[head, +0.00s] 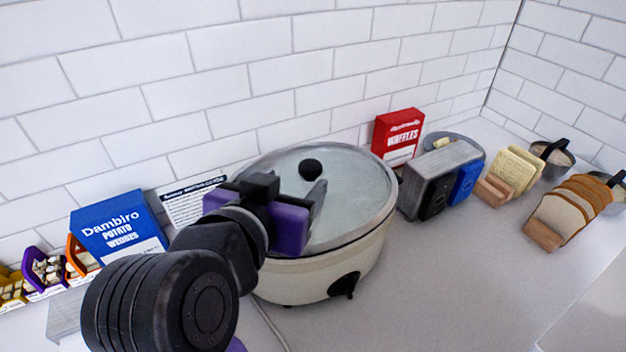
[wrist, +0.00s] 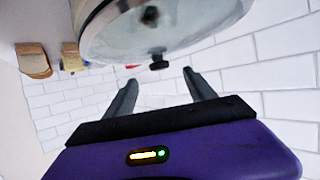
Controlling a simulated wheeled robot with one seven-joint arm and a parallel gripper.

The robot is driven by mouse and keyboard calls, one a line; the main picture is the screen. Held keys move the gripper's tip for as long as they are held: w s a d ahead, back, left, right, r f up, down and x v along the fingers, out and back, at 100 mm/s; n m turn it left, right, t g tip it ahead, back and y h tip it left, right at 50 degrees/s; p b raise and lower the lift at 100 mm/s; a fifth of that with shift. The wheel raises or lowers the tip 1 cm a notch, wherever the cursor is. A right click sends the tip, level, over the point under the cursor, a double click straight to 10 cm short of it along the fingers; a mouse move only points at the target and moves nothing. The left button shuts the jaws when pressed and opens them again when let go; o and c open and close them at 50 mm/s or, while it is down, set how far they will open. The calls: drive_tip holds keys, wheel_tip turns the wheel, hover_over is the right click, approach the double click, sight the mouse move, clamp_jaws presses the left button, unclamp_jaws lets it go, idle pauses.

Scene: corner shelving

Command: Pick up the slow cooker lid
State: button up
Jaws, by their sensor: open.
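The slow cooker (head: 325,275) is an oval cream pot with a black dial on its front, standing on the counter. Its glass lid (head: 355,200) lies on top, with a rim and a round black knob (head: 311,169) at its middle. My gripper (head: 298,190) is over the left part of the lid, with its fingers open and empty. In the wrist view the lid (wrist: 195,25) is at the top, and its knob (wrist: 159,62) shows ahead, between the lines of the two fingers (wrist: 160,80). The knob is apart from the fingers. My arm hides the pot's left side.
A blue box (head: 118,228) and a printed card (head: 192,200) stand left of the pot. A red box (head: 398,137), a grey holder (head: 435,180) and bread slices (head: 565,212) stand to the right. A white tiled wall is close behind. The front right counter is clear.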

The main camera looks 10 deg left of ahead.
sight(307, 170)
drive_tip(key=shift+p+x, duration=0.95)
drive_tip(key=shift+x, duration=2.55)
drive_tip(key=shift+d, duration=0.1)
clamp_jaws()
drive_tip(key=shift+r, duration=0.1)
